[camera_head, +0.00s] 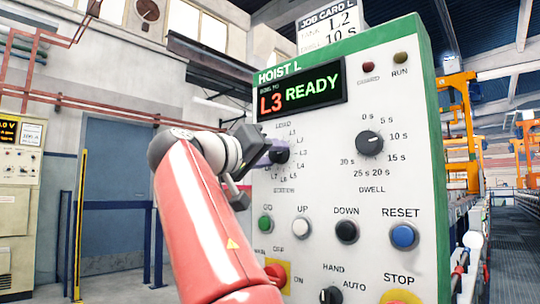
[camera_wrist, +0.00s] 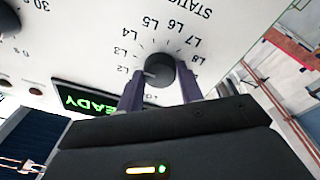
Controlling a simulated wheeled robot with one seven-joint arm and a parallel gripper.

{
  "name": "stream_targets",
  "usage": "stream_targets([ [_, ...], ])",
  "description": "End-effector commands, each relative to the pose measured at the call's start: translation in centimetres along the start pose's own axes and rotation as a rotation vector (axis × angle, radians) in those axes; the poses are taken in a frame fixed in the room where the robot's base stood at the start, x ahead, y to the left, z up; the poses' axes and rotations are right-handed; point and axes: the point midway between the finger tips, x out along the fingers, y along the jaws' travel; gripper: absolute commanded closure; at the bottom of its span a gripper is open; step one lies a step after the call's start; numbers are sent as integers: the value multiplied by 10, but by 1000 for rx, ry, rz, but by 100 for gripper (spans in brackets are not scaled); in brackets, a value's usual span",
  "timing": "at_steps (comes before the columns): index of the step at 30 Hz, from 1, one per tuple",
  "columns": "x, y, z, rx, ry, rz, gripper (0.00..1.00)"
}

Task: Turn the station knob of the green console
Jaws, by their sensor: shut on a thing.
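The green console (camera_head: 432,150) has a white front panel and stands right of centre in the head view. Its station knob (camera_head: 281,156) is black and round, ringed by labels L1 onward. My gripper (camera_wrist: 161,72) is shut on the knob (camera_wrist: 160,70), one dark purple finger on each side. In the wrist view a small pale mark on the knob faces left, toward the L2 and L3 labels. The display (camera_head: 301,92) reads L3 READY. A job card (camera_head: 330,28) on top reads L2 and 10 s. My gripper hides some labels left of the knob.
The dwell knob (camera_head: 369,144) is to the right. Below are green GO (camera_head: 265,224), white UP (camera_head: 301,228), black DOWN (camera_head: 346,232) and blue RESET (camera_head: 403,236) buttons. A red switch on a yellow plate (camera_head: 277,273) sits low, close to my arm.

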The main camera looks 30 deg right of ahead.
Motion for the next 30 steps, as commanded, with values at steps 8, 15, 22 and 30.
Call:
stream_targets([
  [8, 0, -1, 2, -1, -6, -1, 86],
  [15, 0, -1, 1, -1, -4, 0, 42],
  [22, 0, 0, 1, -1, -2, -1, 42],
  [30, -33, -3, 1, 0, 1, -5, 42],
])
